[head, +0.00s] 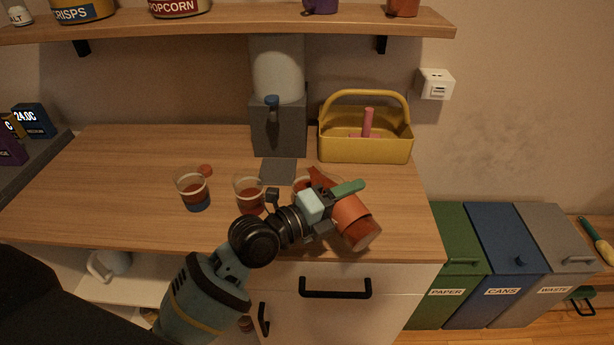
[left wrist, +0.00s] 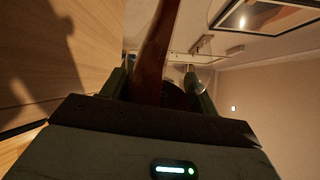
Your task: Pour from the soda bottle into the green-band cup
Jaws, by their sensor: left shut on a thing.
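My left gripper (head: 335,198) is shut around the orange-brown soda bottle (head: 355,222). The bottle is tilted past level, its base toward the front right and its neck toward the back left, over a cup (head: 301,184) mostly hidden by the gripper. In the left wrist view the bottle (left wrist: 156,50) runs up between the fingers (left wrist: 158,92). A clear cup with a blue band (head: 195,190) stands at the left with reddish drink in it. A middle cup (head: 249,190) also holds reddish drink. No green band can be made out; the lower parts of two cups are covered.
A small red cap (head: 206,170) lies behind the blue-band cup. A grey dispenser (head: 279,130) and a yellow caddy (head: 365,148) stand at the back. A shelf (head: 230,24) hangs above. The counter's left part (head: 110,185) is clear.

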